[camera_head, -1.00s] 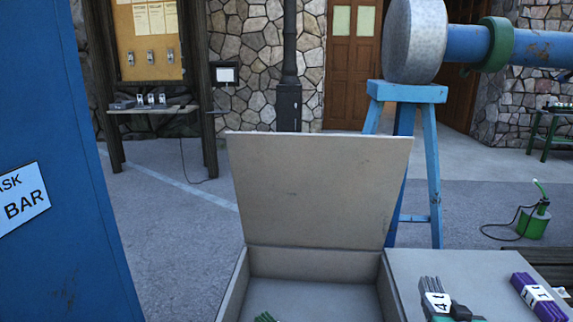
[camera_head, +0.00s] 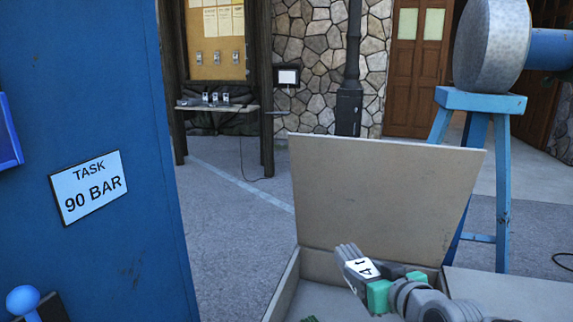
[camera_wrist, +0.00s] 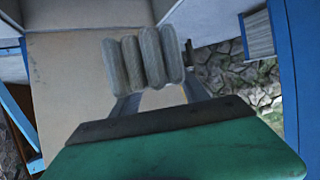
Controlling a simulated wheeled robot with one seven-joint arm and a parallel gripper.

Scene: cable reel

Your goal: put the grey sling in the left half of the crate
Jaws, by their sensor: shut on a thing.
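The grey sling (camera_head: 349,258) is a folded bundle with a white tag. My gripper (camera_head: 366,280) is shut on it and holds it in front of the open lid, at the right part of the crate in the head view. The crate (camera_head: 283,287) is a beige box at the bottom with its lid (camera_head: 385,195) standing up. Its lower part is cut off by the frame. In the wrist view the grey sling (camera_wrist: 140,60) shows as several side-by-side folds between my fingertips (camera_wrist: 150,85).
A small green thing (camera_head: 309,319) lies inside the crate at the left. A grey top surface (camera_head: 515,288) adjoins the crate on the right. A tall blue panel (camera_head: 110,250) stands at the left. A blue trestle (camera_head: 482,105) with a reel stands behind.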

